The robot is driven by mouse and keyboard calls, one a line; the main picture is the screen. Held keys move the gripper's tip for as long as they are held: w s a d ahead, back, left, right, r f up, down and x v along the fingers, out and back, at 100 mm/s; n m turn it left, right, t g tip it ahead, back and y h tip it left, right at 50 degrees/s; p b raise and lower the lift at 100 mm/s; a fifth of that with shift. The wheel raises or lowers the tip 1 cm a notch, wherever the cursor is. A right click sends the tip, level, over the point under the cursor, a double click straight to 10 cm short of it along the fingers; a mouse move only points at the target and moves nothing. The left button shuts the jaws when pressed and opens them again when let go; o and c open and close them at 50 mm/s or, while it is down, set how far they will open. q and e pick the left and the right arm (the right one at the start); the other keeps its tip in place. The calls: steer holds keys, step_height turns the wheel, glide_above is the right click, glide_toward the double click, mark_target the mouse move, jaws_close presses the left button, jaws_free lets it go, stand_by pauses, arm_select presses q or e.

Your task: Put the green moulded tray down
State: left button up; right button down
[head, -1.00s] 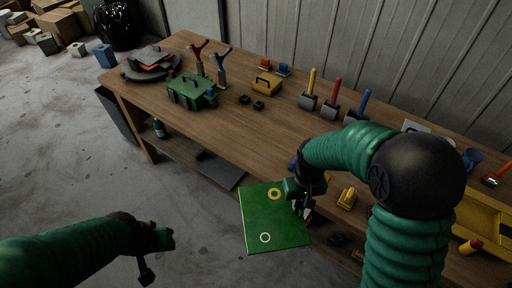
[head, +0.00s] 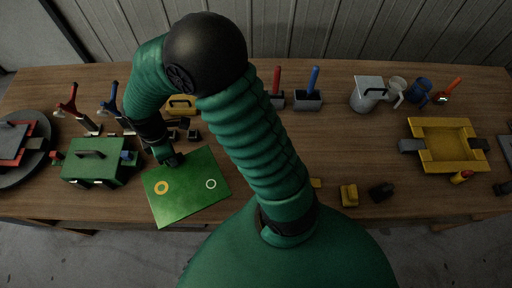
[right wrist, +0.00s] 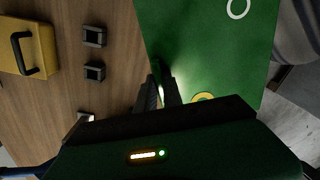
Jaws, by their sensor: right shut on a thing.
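The green moulded tray (head: 190,196) is a flat green sheet with a yellow ring and a white ring on its face. In the head view it is over the front part of the wooden table, its near corner reaching the front edge. I cannot tell whether it touches the table. My right gripper (head: 172,161) is shut on its far edge. In the right wrist view the fingers (right wrist: 161,88) grip the edge of the tray (right wrist: 205,45), with wood on one side and floor beyond. My left gripper is not in view.
A green toolbox (head: 97,164) stands close left of the tray. Small dark blocks (head: 193,135) and a yellow case (head: 181,104) lie behind it. A yellow frame (head: 447,145) is far right, and a small yellow item (head: 349,195) is near the front edge. My arm hides the table's middle.

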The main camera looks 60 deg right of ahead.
mark_target(185, 159)
steer(key=r+n, duration=0.1)
steer(key=n, duration=0.2)
steer(key=d+r+n+p, duration=0.1)
steer(key=n, duration=0.2)
steer(key=s+r+n, duration=0.1)
steer(key=r+n, duration=0.1)
steer(key=n, duration=0.2)
steer(key=shift+d+p, duration=0.3)
steer(key=shift+p, duration=0.05)
steer(key=shift+s+d+r+n, duration=0.15)
steer(key=shift+s+d+n, duration=0.1)
steer(key=shift+n, duration=0.55)
steer(key=shift+w+d+n, duration=0.15)
steer(key=shift+n, duration=0.25)
steer(key=f, duration=0.5)
steer(key=f+b, duration=0.1)
steer(key=f, duration=0.4)
steer(key=shift+w+d+f, duration=0.2)
steer(key=shift+f, duration=0.05)
steer(key=shift+d, duration=0.25)
steer(key=c, duration=1.5)
jaws_free()
steer(key=shift+d+f, duration=0.1)
steer(key=shift+d, duration=0.1)
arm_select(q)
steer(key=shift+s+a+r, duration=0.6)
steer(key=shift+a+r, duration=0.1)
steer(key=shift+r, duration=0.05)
arm_select(e)
steer(key=shift+a, duration=0.15)
